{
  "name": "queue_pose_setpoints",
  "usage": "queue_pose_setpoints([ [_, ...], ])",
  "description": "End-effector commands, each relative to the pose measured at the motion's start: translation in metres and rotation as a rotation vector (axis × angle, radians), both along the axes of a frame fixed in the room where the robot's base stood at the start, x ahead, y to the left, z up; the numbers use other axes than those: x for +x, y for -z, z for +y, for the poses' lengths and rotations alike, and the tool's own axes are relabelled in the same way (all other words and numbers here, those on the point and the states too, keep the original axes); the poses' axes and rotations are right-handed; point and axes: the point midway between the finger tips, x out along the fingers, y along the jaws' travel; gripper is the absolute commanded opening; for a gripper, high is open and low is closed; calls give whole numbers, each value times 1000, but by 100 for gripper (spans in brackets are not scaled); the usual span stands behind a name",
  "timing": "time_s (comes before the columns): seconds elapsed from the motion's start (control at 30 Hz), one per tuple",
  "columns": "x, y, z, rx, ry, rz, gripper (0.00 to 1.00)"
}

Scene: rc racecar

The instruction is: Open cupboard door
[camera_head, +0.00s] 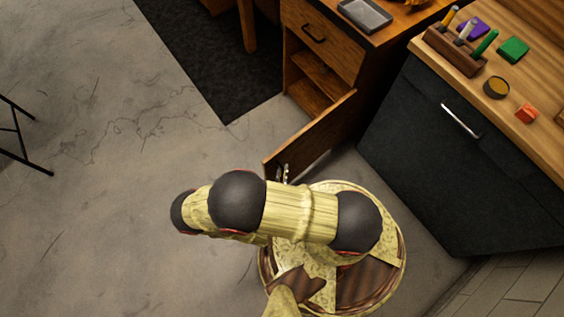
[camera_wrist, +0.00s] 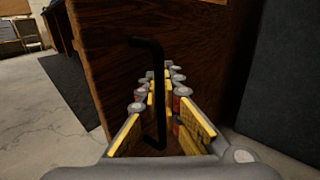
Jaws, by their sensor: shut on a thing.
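The brown wooden cupboard door (camera_head: 312,133) stands swung open, well out from the cupboard (camera_head: 340,60), whose inside shelves show. In the wrist view the door (camera_wrist: 112,70) fills the middle. Its black bar handle (camera_wrist: 158,70) stands upright between my fingers. My gripper (camera_wrist: 167,80) is shut on this handle, with yellow-padded fingers on either side of it. In the head view my gripper (camera_head: 284,173) shows only in part at the door's near face, largely hidden behind my arm.
A dark cabinet (camera_head: 430,150) with a silver handle and wooden top stands close on the right. The top holds a pen holder (camera_head: 455,50) and small blocks. A drawer (camera_head: 320,38) above the cupboard opening is closed. Grey floor (camera_head: 130,130) on the left is clear.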

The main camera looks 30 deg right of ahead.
Motion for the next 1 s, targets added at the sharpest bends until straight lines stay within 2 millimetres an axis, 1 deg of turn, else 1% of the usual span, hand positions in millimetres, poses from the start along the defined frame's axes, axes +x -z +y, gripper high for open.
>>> queue_pose_setpoints([
  [0.03,3,0,5,5,-7,-4,0],
  [0.17,3,0,5,6,-7,-5,0],
  [0.2,3,0,5,7,-7,-4,9],
  [0.5,2,0,2,3,-4,-1,26],
  [0.83,0,0,2,1,-3,-1,26],
  [1.0,-5,0,7,0,-6,0,26],
])
